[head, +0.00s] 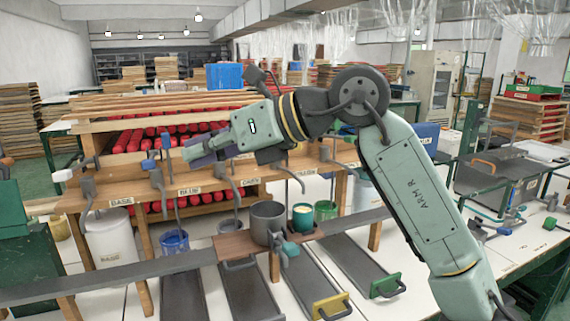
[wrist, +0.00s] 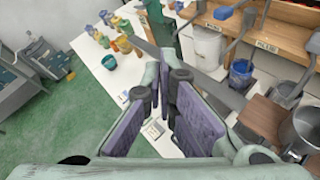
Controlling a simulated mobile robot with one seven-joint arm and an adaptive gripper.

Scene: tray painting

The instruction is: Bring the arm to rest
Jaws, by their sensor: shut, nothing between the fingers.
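My gripper (head: 199,150) is at the end of my pale green arm in the head view, raised above the paint bench and pointing left. It hangs in front of the wooden rack, near the hoses and labels. In the wrist view my gripper (wrist: 163,92) shows its two purple-padded fingers close together at the tips, with nothing held between them. The arm bends at a dark round joint, high over the right part of the bench.
A white bucket (head: 109,238) and a blue pail (head: 174,241) stand under the hoses. Grey trays with yellow and green handles lie in front. Coloured jars (wrist: 121,44) stand on a white table.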

